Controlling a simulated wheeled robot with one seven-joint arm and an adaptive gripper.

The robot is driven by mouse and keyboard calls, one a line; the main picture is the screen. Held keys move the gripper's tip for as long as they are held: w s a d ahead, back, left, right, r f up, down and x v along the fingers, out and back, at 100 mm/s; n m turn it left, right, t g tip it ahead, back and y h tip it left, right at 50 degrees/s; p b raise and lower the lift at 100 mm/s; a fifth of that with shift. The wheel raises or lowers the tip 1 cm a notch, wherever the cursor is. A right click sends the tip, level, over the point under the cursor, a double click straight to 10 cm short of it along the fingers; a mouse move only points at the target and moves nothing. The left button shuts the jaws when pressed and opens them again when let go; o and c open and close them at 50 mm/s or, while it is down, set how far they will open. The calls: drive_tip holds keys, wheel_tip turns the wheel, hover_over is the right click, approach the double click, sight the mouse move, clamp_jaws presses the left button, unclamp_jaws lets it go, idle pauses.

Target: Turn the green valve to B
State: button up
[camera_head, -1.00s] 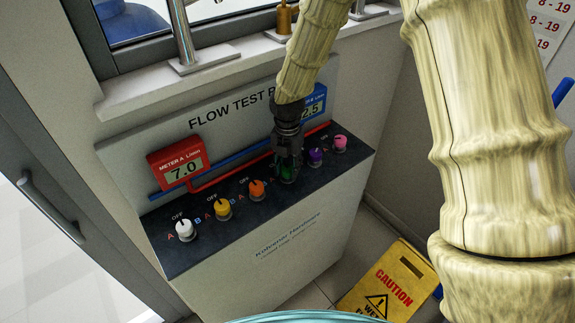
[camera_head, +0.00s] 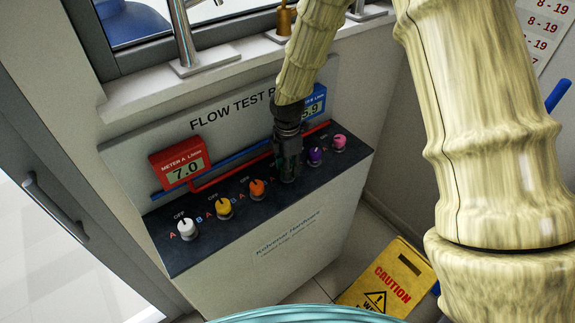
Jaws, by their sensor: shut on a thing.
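My gripper (camera_head: 288,172) reaches down from above onto the sloped dark top of the flow test panel (camera_head: 232,222). It is shut on the green valve, which sits between the orange valve (camera_head: 257,189) and the purple valve (camera_head: 315,155). The fingers hide nearly all of the green valve, so its pointer cannot be read. The red meter A (camera_head: 180,163) reads 7.0. The blue meter B (camera_head: 315,101) is partly hidden behind my gripper and arm; its visible digits look like 5.9.
A white valve (camera_head: 187,229), a yellow valve (camera_head: 223,208) and a pink valve (camera_head: 339,142) are in the same row. Close neighbours flank my gripper. A window sill (camera_head: 210,72) with metal fixtures runs behind the panel. A yellow caution sign (camera_head: 390,282) stands on the floor at right.

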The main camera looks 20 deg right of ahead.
drive_tip(key=shift+w+r+m, duration=0.1)
drive_tip(key=shift+m, duration=0.3)
drive_tip(key=o, duration=1)
drive_tip(key=shift+o, duration=0.2)
wheel_tip(320, 180, up, 12)
idle(0.5)
